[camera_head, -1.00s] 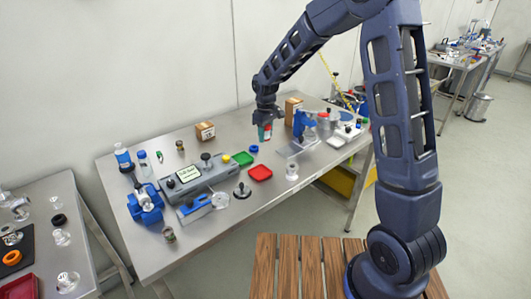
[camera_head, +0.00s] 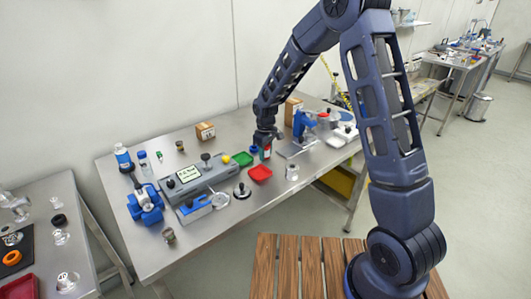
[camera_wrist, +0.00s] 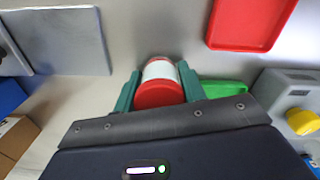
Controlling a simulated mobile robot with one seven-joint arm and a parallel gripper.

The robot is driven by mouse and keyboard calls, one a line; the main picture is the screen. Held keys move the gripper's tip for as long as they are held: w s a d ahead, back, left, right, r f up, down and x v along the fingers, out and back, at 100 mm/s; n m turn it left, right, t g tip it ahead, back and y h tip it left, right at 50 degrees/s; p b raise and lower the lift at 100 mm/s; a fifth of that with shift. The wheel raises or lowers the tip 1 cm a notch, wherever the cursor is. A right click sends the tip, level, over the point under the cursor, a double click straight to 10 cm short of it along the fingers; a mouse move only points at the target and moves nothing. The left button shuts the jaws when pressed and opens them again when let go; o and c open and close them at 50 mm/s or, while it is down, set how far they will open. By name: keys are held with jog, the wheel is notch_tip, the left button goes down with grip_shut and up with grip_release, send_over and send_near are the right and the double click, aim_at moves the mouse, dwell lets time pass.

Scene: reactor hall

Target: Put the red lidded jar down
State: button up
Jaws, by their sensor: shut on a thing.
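The red lidded jar (camera_wrist: 160,92) has a red lid and a white label. It is held between the green fingers of my gripper (camera_wrist: 158,88) in the wrist view, with its lid towards the camera. In the head view my gripper (camera_head: 266,150) is low over the metal table (camera_head: 228,220), and the jar (camera_head: 266,153) shows as a small patch of red, white and green between the fingers. The jar is beside the red tray. I cannot tell whether its base touches the table.
The red tray (camera_head: 260,173) and the green tray (camera_head: 242,159) are close to the jar. A blue stand (camera_head: 301,125) with a flat grey plate is to the right. A grey instrument (camera_head: 190,182) is to the left. A small clear jar (camera_head: 292,172) is near the front edge.

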jog(key=shift+f, duration=0.15)
jog(key=o, duration=1.1)
jog(key=shift+c, duration=0.2)
